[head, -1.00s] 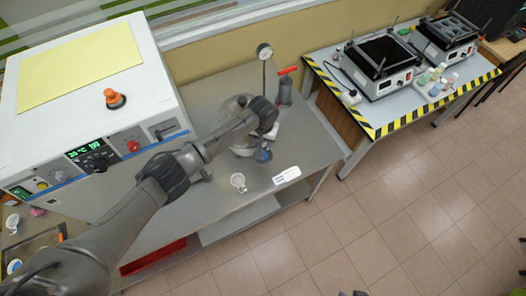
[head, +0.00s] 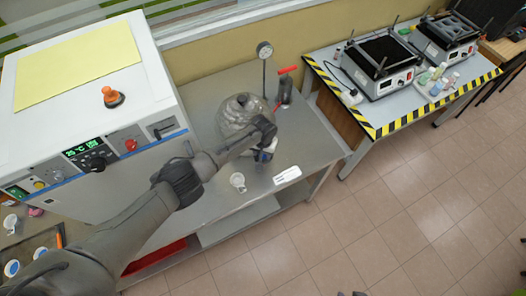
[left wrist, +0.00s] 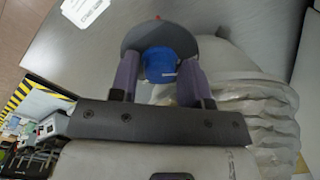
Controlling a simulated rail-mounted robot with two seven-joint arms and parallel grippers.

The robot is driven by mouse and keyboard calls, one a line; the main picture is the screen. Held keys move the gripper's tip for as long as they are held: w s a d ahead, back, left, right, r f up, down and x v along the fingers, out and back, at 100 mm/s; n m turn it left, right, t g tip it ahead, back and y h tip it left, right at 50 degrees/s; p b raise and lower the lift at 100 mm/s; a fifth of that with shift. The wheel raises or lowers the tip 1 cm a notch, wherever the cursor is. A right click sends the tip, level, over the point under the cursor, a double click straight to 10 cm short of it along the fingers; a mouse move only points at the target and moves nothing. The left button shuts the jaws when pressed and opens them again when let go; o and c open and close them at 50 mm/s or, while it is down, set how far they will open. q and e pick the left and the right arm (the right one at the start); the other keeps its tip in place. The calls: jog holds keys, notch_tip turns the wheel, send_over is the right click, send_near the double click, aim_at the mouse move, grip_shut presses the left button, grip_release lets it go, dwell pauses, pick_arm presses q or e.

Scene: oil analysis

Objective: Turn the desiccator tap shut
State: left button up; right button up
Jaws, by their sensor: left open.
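The desiccator (head: 236,110) is a rounded, greyish glass vessel on the metal bench, partly covered by my left arm in the head view. It shows as a pale ribbed body in the left wrist view (left wrist: 262,95). The blue tap (left wrist: 160,65) is at its side, in front of a dark grey rounded piece. My left gripper (left wrist: 160,82) is open, with one finger on each side of the blue tap. I cannot tell whether the fingers touch it. In the head view my left gripper (head: 264,154) is small and at the vessel's front right. My right gripper is not in view.
A dial gauge on a post (head: 264,50) and a red-handled fitting (head: 285,88) stand behind the vessel. A small white cup (head: 238,181) and a white label (head: 287,176) lie in front. A large white oven (head: 100,110) is at left.

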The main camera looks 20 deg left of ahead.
pick_arm(q)
jog(key=c, duration=0.6)
jog(key=shift+c, duration=0.2)
jog(key=m, duration=1.1)
jog(key=shift+b, duration=0.4)
jog(key=shift+m, duration=0.5)
